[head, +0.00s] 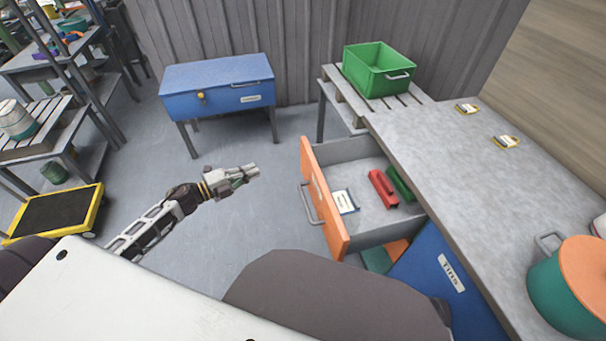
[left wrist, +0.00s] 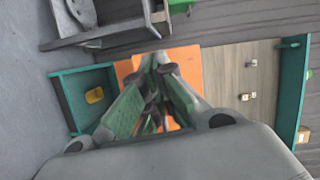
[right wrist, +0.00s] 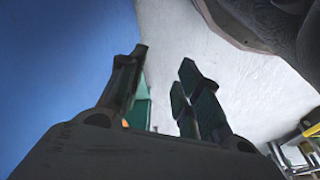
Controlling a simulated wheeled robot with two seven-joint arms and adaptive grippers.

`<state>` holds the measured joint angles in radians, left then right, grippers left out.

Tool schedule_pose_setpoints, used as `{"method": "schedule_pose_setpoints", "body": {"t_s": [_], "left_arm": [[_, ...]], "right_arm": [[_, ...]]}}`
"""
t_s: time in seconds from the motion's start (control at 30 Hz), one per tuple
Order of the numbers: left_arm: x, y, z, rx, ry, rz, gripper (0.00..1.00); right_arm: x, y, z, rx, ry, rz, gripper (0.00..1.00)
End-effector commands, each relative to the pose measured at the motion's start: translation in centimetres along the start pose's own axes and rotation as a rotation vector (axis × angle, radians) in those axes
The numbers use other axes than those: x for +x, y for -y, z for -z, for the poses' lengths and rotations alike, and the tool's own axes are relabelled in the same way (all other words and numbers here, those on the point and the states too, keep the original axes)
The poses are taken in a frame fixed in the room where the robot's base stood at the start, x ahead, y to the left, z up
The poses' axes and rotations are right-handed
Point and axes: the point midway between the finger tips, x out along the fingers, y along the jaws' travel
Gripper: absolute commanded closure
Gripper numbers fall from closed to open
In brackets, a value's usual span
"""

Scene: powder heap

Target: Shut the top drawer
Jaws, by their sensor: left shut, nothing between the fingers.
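The top drawer stands pulled out from the workbench, with an orange front (head: 325,205) and a grey handle (head: 309,203) on its outer face. A red object (head: 382,188), a green object (head: 400,184) and a white-and-blue packet (head: 345,201) lie inside. My left gripper (head: 256,170) is shut and empty, in the air left of the drawer front, apart from the handle. It also shows in the left wrist view (left wrist: 160,58), with an orange panel behind it. My right gripper (right wrist: 165,60) is open and empty beside a blue surface; the head view does not show it.
The workbench top (head: 440,150) carries a green pot (head: 560,295) and two small yellow-and-white items. Below the drawer is a blue door (head: 450,275). A green crate (head: 378,68) sits on a slatted stand behind. A blue chest (head: 218,85) stands at the back; the floor between is clear.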

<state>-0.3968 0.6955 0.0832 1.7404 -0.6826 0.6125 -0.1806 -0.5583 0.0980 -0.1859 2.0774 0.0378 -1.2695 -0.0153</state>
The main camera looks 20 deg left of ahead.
Motion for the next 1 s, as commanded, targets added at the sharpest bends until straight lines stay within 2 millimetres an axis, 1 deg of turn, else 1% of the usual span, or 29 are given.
{"method": "schedule_pose_setpoints", "body": {"t_s": [0.03,0.2,0.3,0.4,0.5,1.0], "left_arm": [[0.0,0.0,1.0,0.016,-0.045,0.002,1.00],[-0.4,0.1,4.3,0.063,-0.194,0.013,1.00],[-0.8,0.3,5.8,0.081,-0.265,0.024,1.00],[-1.1,0.5,6.8,0.092,-0.312,0.035,1.00],[-1.3,0.5,7.4,0.104,-0.337,0.043,1.00],[-1.0,0.5,7.4,0.114,-0.334,0.044,1.00]], "right_arm": [[-0.1,0.0,-0.1,0.000,0.005,0.001,0.66],[-0.1,0.0,-0.7,-0.001,0.031,0.002,0.66],[-0.1,0.0,-0.9,-0.002,0.042,0.002,0.66],[-0.1,0.0,-1.1,-0.002,0.051,0.002,0.66],[-0.1,0.0,-1.2,-0.003,0.055,0.002,0.66],[-0.1,0.0,-1.2,-0.003,0.054,0.002,0.66]]}}
